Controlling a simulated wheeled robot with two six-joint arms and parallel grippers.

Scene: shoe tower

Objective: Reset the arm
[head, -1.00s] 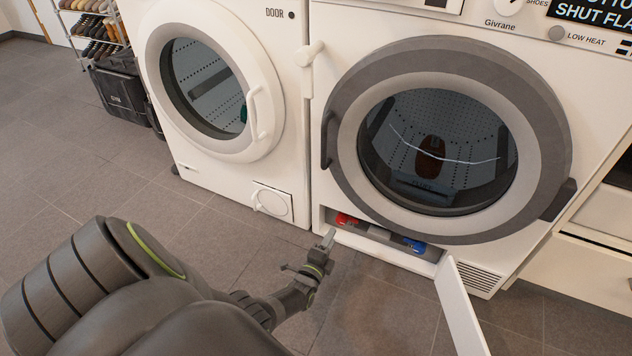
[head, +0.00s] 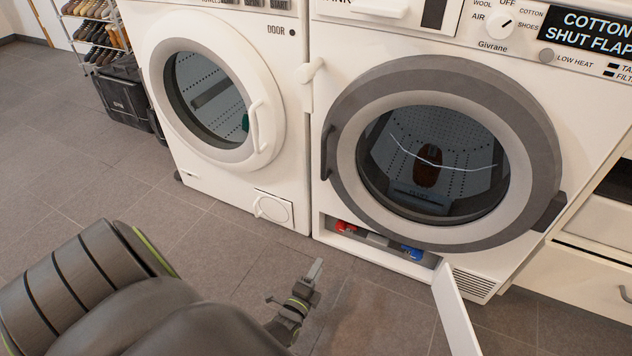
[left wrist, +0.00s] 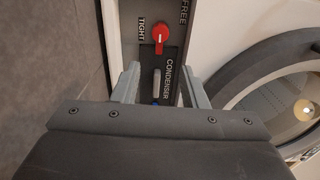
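My left gripper (head: 313,272) hangs in front of the dryer's (head: 325,222) low open compartment, apart from it. In the left wrist view the two fingers of the left gripper (left wrist: 162,82) stand apart with nothing held between them. Beyond them show a red knob (left wrist: 160,33), a "CONDENSER" label and a partly hidden blue part. In the head view the red part (head: 345,226) and blue part (head: 412,252) sit inside the compartment. My right gripper is not in view.
The compartment's white flap (head: 455,310) hangs open toward me. The dryer's round door (head: 345,150) is closed, with a brown shoe (head: 428,165) behind the glass. A washer (head: 290,150) stands left; drawers (head: 590,275) stand right.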

